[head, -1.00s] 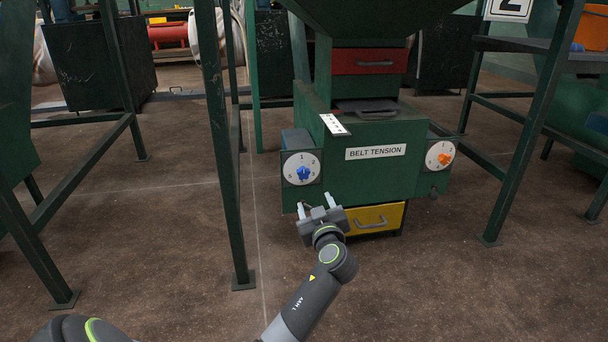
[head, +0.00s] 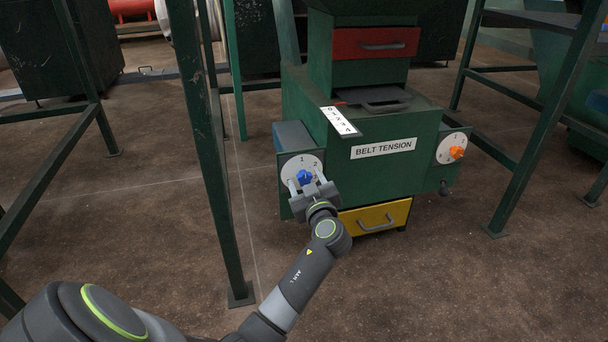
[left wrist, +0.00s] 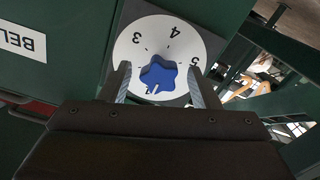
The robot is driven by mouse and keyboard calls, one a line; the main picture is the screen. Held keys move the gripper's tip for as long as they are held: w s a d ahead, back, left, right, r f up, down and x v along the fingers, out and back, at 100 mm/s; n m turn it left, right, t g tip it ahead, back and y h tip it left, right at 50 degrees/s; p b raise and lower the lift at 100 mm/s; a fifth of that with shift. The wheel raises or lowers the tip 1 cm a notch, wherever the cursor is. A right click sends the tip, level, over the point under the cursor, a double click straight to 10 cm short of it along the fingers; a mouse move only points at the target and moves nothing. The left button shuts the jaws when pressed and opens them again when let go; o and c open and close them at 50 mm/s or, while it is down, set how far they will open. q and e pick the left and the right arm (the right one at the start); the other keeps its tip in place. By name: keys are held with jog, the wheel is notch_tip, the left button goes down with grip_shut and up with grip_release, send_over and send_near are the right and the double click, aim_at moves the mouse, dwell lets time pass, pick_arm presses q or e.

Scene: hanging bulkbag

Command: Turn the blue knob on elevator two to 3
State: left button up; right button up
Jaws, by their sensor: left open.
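The blue knob (head: 304,177) sits on a white dial (head: 302,163) at the left front of the green machine. In the left wrist view the blue knob (left wrist: 158,72) shows at the centre of the dial, with 3, 4 and 5 readable around it. A pale mark on the knob points toward the bottom of that view. My left gripper (head: 306,182) is open at the knob, one finger on each side. Whether the fingers touch it, I cannot tell. Part of the dial is hidden behind the gripper. My right gripper is not in view.
An orange knob (head: 457,152) on another dial is at the machine's right. A yellow drawer (head: 376,217) lies below, a red drawer (head: 375,42) above. A green post (head: 212,150) stands left of my arm. The floor (head: 440,280) in front is clear.

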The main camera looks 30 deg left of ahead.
pick_arm(q)
jog(key=c, duration=1)
